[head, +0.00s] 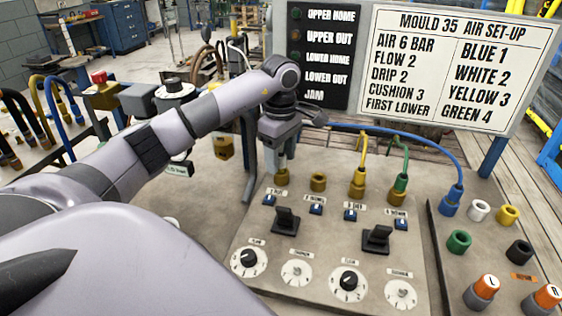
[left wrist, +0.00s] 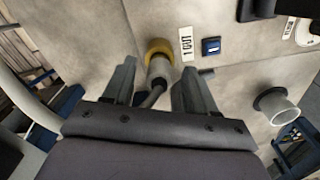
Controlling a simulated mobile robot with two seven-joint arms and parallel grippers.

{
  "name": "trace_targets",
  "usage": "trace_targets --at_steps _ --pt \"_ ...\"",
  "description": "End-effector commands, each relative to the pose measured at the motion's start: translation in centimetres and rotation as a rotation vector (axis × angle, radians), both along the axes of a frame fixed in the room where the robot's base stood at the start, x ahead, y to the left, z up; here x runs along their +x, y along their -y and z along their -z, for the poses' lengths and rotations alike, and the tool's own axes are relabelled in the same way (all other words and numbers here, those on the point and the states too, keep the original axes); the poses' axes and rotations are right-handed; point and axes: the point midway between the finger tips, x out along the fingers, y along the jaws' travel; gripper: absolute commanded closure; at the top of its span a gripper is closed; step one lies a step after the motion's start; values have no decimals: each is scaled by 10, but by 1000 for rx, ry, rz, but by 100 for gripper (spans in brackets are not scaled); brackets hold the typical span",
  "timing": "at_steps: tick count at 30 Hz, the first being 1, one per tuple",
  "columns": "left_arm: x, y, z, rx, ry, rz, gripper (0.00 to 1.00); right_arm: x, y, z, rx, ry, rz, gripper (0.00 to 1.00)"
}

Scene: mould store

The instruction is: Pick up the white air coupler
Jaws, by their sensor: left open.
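In the head view my left gripper (head: 279,138) points down over the leftmost brass port (head: 282,178). There it and the arm mostly hide the coupler. My right gripper is not in view.
To the right, a yellow coupler (head: 357,183) and a green coupler (head: 399,188) stand in ports with hoses rising. A blue coupler (head: 450,201) is on the right panel near an empty white socket (head: 479,210). Black levers and dials are in front; the sign (head: 455,62) stands behind.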

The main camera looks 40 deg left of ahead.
Motion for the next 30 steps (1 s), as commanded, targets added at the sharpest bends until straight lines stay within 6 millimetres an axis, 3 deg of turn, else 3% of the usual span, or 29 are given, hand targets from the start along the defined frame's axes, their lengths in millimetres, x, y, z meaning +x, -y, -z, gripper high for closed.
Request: trace_targets --at_steps 6,12,23,30 --pt "0 0 1 -1 1 0 43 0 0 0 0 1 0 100" --pt "0 0 1 -1 1 0 100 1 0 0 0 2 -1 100" --pt "1 0 -2 -1 2 0 100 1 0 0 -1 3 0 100" --pt "1 0 -25 0 6 -1 100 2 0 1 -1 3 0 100"
